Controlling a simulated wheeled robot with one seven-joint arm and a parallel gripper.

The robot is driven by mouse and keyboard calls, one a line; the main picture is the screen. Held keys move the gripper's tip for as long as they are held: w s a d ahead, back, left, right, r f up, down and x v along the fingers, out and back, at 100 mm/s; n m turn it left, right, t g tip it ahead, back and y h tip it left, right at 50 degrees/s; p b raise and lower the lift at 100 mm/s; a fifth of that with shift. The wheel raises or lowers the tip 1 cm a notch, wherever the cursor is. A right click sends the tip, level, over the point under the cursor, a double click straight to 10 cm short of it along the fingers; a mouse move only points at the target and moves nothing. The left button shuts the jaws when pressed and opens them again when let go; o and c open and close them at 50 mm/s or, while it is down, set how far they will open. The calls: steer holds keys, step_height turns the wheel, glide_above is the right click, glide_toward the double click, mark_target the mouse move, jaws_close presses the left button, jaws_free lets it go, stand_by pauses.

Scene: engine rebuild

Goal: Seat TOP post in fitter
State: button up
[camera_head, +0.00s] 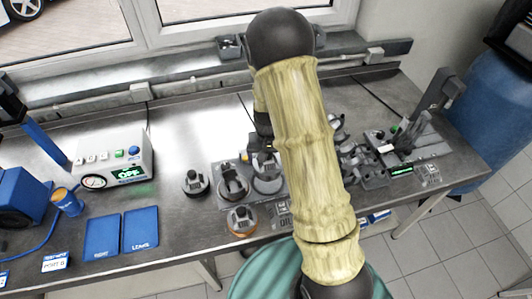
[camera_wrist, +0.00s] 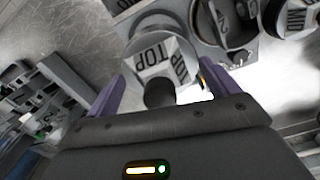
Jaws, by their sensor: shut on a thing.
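In the wrist view, the TOP post (camera_wrist: 152,56) is a pale grey block with "TOP" printed on two faces and a dark round knob. It sits between the two purple fingers of my gripper (camera_wrist: 165,82), which is shut on it. In the head view, my gripper (camera_head: 262,143) is mostly hidden behind my arm, above the middle of the bench, and I cannot make out the TOP post. A dark grey machine with a small green display (camera_head: 401,170) stands at the right of the bench. I cannot tell whether it is the fitter.
Several round dark pieces stand mid-bench, including one at the left (camera_head: 195,183) and a copper-rimmed one (camera_head: 242,220) near the front edge. A white gauge box (camera_head: 118,160) and two blue mats (camera_head: 102,236) lie left.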

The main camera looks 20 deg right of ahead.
mark_target(268, 170)
steer(key=shift+s, duration=0.15)
steer(key=shift+f+b, duration=1.9)
steer(key=shift+f, duration=0.45)
steer(key=shift+f+b, duration=0.55)
steer(key=shift+f, duration=0.3)
stand_by(1.1)
stand_by(0.3)
steer(key=o, duration=1)
steer(key=shift+r, duration=0.1)
steer(key=shift+r+p, duration=2.4)
steer(key=shift+r, duration=0.6)
